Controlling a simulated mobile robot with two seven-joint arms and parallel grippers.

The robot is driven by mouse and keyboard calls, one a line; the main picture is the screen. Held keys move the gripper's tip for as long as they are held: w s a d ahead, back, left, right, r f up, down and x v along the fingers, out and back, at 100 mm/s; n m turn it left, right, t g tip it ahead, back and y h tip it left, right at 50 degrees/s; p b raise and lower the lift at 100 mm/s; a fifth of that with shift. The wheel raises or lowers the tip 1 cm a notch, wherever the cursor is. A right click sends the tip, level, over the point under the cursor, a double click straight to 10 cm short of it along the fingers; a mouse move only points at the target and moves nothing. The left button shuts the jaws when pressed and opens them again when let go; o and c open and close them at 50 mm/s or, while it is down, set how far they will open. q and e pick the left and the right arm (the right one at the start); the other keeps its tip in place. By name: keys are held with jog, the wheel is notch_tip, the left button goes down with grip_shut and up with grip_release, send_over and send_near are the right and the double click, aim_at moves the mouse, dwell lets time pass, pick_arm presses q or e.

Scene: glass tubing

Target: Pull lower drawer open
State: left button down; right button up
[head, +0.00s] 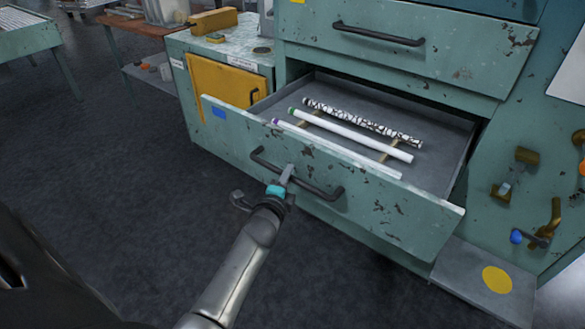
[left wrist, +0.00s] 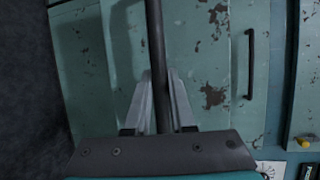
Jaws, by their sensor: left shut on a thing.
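The lower drawer (head: 390,215) is a worn green front with a dark bar handle (head: 325,190). It stands pulled well out of the cabinet, its grey inside showing. Inside lie a black-and-white patterned tube (head: 360,122) and two pale tubes, one with a green end (head: 350,134) and one with a purple end (head: 340,152). My left gripper (head: 286,177) is at the middle of the handle, shut on it. In the left wrist view the handle (left wrist: 156,45) runs between the two fingers (left wrist: 160,105). My right gripper is in neither view.
The upper drawer (head: 400,45) above is shut, its handle (left wrist: 250,62) showing in the left wrist view. A yellow panel (head: 225,82) is left of the open drawer. A low grey step with a yellow disc (head: 497,280) is at the lower right. Dark floor (head: 90,150) at left is clear.

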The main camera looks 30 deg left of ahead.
pick_arm(q)
jog(key=shift+s+f, duration=0.1)
jog(key=shift+s, duration=0.05)
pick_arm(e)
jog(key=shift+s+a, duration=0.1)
pick_arm(q)
jog(key=c, duration=0.8)
grip_release()
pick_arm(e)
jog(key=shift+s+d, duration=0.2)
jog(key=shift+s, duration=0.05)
pick_arm(q)
jog(key=shift+o, duration=0.2)
jog(key=p+v, duration=0.3)
jog(key=v, duration=1.2)
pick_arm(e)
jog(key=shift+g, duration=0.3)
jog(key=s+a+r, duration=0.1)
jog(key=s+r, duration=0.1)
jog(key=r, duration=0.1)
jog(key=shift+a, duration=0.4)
pick_arm(q)
jog(key=shift+s, duration=0.1)
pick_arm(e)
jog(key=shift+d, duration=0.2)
